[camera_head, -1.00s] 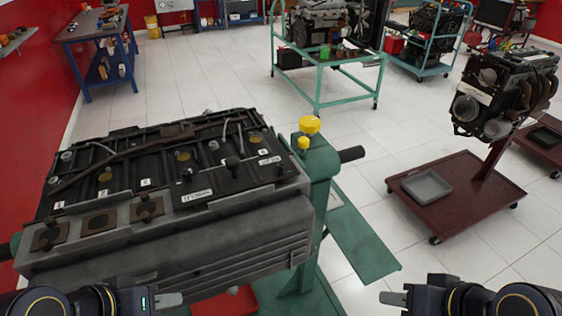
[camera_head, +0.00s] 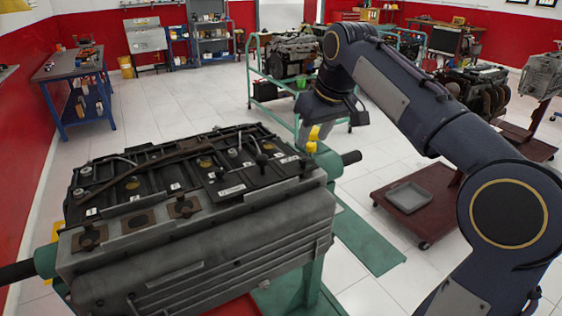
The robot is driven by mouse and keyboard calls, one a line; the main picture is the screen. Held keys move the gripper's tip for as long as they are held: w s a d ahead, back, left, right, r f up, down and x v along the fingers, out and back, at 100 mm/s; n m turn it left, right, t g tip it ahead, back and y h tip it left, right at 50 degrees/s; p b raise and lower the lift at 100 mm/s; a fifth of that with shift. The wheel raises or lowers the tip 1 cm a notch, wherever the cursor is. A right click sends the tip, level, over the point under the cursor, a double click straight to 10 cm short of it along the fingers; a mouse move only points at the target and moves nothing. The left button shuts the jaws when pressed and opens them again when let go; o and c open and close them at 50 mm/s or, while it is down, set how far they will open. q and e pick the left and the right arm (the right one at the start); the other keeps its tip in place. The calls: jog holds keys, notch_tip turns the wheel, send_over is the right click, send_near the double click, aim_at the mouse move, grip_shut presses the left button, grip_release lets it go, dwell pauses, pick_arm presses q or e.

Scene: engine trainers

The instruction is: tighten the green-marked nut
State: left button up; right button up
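The engine block (camera_head: 200,235), grey with a black top cover (camera_head: 165,185), sits on a green stand (camera_head: 313,275) in front of me. White number labels and small round fittings are on its top. I cannot make out a green-marked nut. My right arm comes in from the right and is raised. My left gripper is out of view.
A maroon trolley (camera_head: 432,215) with a grey tray (camera_head: 409,197) stands right of the engine. A green cart (camera_head: 262,98) holds another engine (camera_head: 297,55) behind. A workbench (camera_head: 72,65) stands at the back left. White floor is free between them.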

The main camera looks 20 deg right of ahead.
aim_at(304, 159)
jog(key=x, duration=0.7)
jog(key=shift+w+d+f, duration=0.1)
jog(key=shift+f, duration=0.1)
grip_shut()
